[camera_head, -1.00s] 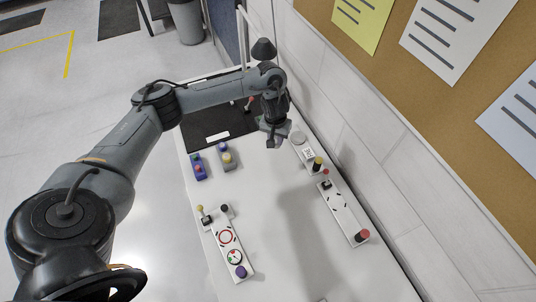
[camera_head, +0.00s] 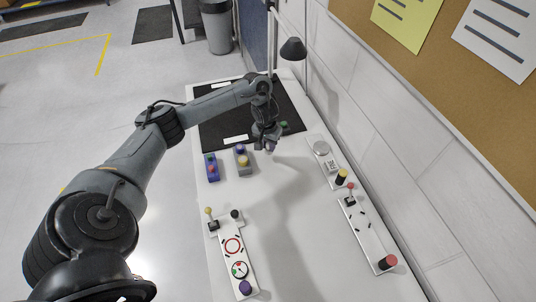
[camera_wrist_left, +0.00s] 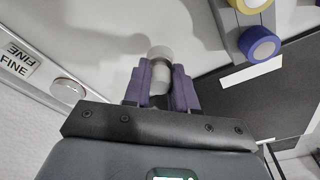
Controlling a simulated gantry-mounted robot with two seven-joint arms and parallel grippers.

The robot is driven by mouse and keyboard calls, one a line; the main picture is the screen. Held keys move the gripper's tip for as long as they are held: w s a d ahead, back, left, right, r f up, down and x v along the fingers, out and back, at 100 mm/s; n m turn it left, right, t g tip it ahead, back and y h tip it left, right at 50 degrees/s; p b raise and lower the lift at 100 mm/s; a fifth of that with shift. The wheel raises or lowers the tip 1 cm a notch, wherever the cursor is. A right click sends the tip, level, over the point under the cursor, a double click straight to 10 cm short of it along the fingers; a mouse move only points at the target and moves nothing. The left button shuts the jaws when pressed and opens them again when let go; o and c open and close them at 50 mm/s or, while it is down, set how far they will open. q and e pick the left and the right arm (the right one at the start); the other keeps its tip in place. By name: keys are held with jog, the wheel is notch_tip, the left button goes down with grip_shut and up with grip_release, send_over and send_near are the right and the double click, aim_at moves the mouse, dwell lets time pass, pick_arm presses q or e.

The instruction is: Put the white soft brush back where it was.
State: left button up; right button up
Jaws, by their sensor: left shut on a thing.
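My left gripper (camera_head: 266,147) hangs over the front edge of the black mat, just right of a grey block (camera_head: 245,168). In the left wrist view its purple-grey fingers (camera_wrist_left: 161,85) are shut on a pale, rounded cylindrical piece, which I take to be the white soft brush (camera_wrist_left: 160,56). Its lower part is hidden between the fingers, and bristles cannot be made out. In the head view the held piece is too small and shaded to tell apart. My right gripper is not in view.
The black mat (camera_head: 215,140) carries a white label strip (camera_head: 236,139). A blue-purple block (camera_head: 212,168) stands left of the grey block. A FINE plate with a white disc (camera_head: 321,148) lies right. Long white panels with knobs line the left (camera_head: 228,262) and right (camera_head: 374,246). The table's middle is clear.

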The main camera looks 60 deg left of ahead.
aim_at(268, 150)
pick_arm(q)
jog(key=shift+f+b, duration=1.35)
jog(key=shift+f, duration=0.8)
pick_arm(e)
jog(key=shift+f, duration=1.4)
pick_arm(q)
jog(key=shift+a+r, duration=0.1)
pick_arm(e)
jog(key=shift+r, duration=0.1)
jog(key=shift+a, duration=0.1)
pick_arm(q)
jog(key=o, duration=0.9)
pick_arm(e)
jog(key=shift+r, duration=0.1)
pick_arm(q)
jog(key=shift+o, duration=0.2)
